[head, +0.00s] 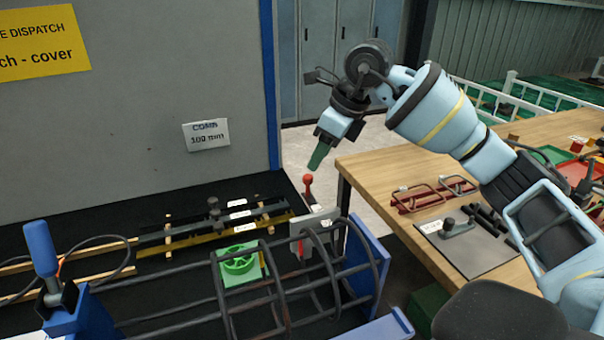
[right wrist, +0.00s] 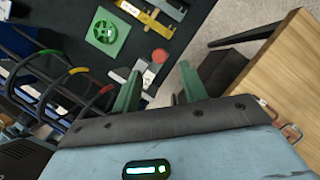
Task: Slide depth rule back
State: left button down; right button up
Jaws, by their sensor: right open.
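I cannot tell for sure which part is the depth rule. A dark rail with a black knob (head: 213,207) lies beside a yellow bar (head: 190,236) on the black bench top; the yellow bar also shows in the right wrist view (right wrist: 150,22). A grey plate block (head: 314,226) with a red-knobbed lever (head: 308,184) stands at their right end. In the right wrist view, the red knob (right wrist: 160,55) lies just beyond my fingertips. My right gripper (head: 318,158) is open and empty, above and apart from the lever. My left gripper is not in view.
A rebar cage (head: 285,262) with dark hoops fills the front, ending at a blue end plate (head: 366,262). A green block with a wheel (head: 240,262) sits by it. A blue-handled clamp (head: 42,250) stands left. A wooden table (head: 385,165) holding tools is at right.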

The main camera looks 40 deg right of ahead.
aim_at(309, 176)
jog(key=x, duration=0.7)
jog(key=shift+w+a+f, duration=0.1)
jog(key=shift+a+f, duration=0.05)
jog(key=shift+f, duration=0.15)
jog(key=shift+c, duration=0.3)
grip_shut()
